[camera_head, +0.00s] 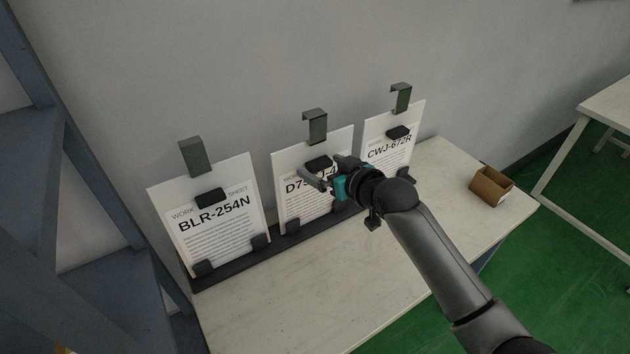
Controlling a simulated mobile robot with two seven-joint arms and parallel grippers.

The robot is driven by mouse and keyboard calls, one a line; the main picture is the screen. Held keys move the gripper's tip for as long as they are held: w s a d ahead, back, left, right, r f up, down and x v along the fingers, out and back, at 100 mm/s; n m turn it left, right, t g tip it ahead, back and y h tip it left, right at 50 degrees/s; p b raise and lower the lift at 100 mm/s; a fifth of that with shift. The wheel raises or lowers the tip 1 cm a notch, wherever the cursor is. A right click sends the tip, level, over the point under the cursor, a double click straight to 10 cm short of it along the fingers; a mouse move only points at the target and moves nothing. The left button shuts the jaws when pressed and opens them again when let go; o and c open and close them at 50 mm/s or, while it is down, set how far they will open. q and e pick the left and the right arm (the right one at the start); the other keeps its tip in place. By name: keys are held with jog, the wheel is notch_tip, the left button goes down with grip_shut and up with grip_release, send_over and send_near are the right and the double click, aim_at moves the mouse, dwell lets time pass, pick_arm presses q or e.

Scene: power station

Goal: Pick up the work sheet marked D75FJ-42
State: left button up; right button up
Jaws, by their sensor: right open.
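The work sheet marked D75FJ-42 (299,211) stands upright on a white board in the middle of three, its label partly hidden by my gripper. A dark clip (317,163) sits at its top and a green-grey hook (316,126) rises above it. My right gripper (322,178) is open in front of the upper part of this sheet; I cannot tell whether it touches it. The sheet marked BLR-254N (214,238) is to the left, and the sheet marked CWJ-672R (385,163) is to the right. My left gripper is not in view.
The sheets stand in a dark rack (240,268) along the back of a pale table (330,285). A small brown open box (491,187) sits at the table's right end. Blue-grey shelving (85,215) is close on the left. The table's front is clear except for my right arm above it.

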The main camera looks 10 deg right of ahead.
jog(key=shift+w, duration=0.1)
grip_shut()
dwell(0.8)
